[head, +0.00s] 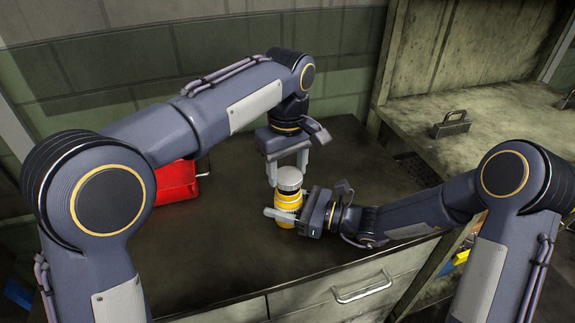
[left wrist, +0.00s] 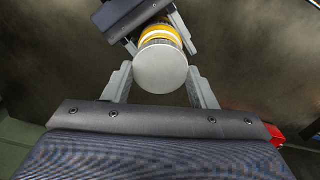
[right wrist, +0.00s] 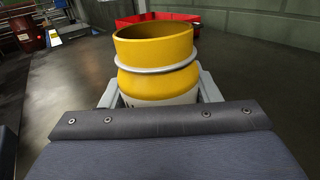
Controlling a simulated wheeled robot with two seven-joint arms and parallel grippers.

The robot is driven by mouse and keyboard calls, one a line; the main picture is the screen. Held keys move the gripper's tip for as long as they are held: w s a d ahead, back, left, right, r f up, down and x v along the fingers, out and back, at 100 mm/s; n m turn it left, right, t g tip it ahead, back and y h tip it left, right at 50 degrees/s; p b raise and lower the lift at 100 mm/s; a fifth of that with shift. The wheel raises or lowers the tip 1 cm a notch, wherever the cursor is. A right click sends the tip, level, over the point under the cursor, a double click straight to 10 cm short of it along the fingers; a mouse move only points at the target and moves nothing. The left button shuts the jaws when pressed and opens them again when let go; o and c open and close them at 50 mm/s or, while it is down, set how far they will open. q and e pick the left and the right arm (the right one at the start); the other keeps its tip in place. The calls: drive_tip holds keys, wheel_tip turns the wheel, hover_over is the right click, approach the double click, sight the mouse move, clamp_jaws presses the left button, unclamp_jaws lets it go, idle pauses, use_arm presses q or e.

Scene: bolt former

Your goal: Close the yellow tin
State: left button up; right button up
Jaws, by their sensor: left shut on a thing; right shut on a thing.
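The yellow tin (head: 288,200) stands upright above the dark worktop, and I cannot tell whether it touches it. My right gripper (head: 290,208) is shut around its lower body from the right. In the right wrist view the tin (right wrist: 155,55) has an open mouth and a pale ring around its middle. My left gripper (head: 287,177) points down and is shut on a round grey lid (head: 289,173) over the tin. In the left wrist view the lid (left wrist: 160,68) sits between both fingers, with the tin's yellow body (left wrist: 160,33) beyond it.
A red box (head: 177,183) lies on the worktop (head: 235,245) at the left, partly behind my left arm. A metal object with a handle (head: 452,125) stands on the shelf at the right. A drawer handle (head: 362,289) is on the front. The worktop around the tin is clear.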

sight(288, 204)
use_arm(q)
drive_tip(key=shift+f, duration=0.1)
drive_tip(key=shift+f, duration=0.75)
drive_tip(key=shift+f, duration=0.6)
idle(0.3)
